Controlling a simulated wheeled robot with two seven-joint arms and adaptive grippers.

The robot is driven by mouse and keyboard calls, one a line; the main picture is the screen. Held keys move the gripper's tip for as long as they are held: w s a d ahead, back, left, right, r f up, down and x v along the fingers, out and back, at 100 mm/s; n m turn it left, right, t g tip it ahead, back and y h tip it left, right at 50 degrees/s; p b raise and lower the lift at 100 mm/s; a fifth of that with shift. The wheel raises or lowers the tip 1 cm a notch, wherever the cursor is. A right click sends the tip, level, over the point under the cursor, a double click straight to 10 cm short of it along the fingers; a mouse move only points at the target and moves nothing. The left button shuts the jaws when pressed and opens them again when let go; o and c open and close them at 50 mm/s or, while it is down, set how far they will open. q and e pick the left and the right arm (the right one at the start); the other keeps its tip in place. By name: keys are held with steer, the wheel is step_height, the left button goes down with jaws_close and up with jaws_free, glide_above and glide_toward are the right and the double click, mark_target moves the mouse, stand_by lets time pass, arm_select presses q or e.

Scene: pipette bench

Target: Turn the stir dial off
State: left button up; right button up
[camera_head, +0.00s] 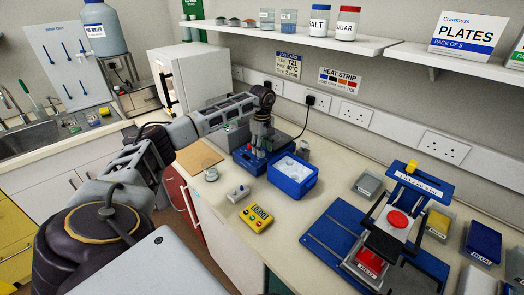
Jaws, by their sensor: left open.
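A blue bench device (243,161), seemingly the stirrer, stands on the bench. Small light-coloured details show on its front, but I cannot make out the stir dial or its setting. My left gripper (263,146) reaches in from the left and points down over the right part of this device, behind the blue ice box. It is open. Its fingertips are small and partly merge with the device, so I cannot tell whether they touch it. My right gripper is out of view.
A blue box (294,193) with white contents stands right of the device. In front are a yellow timer (257,218), a small grey item (238,192) and a small glass vessel (211,174). A blue press-like stand (335,222) fills the right. A shelf (290,36) hangs above.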

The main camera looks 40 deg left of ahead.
arm_select(q)
steer(key=shift+f, duration=0.85)
jaws_close()
